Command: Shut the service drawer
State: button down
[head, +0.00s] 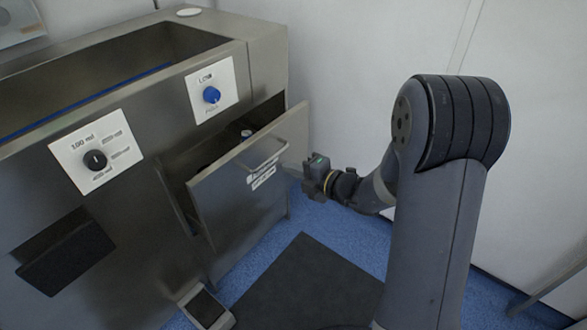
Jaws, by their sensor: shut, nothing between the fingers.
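The service drawer (228,206) is a metal drawer in the front of the steel unit, and it stands pulled out. Its front panel has a bar handle near the top and white labels. Part of its inside shows behind the panel, with a small light object (246,134) in it. My gripper (309,189) is at the right end of the drawer front, close to the panel's right edge. It is shut and empty. I cannot tell whether it touches the panel.
The steel unit (268,60) has a basin on top, a blue knob (211,95) above the drawer and a black knob (95,159) to the left. A pedal (205,307) and a dark mat (305,285) lie on the blue floor. A white wall (350,60) stands behind.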

jog(key=shift+w+a, duration=0.2)
dwell(0.7)
jog(key=c, duration=1.6)
grip_release()
jog(key=shift+w+a, duration=0.25)
jog(key=p+v, duration=0.4)
jog(key=v, duration=0.8)
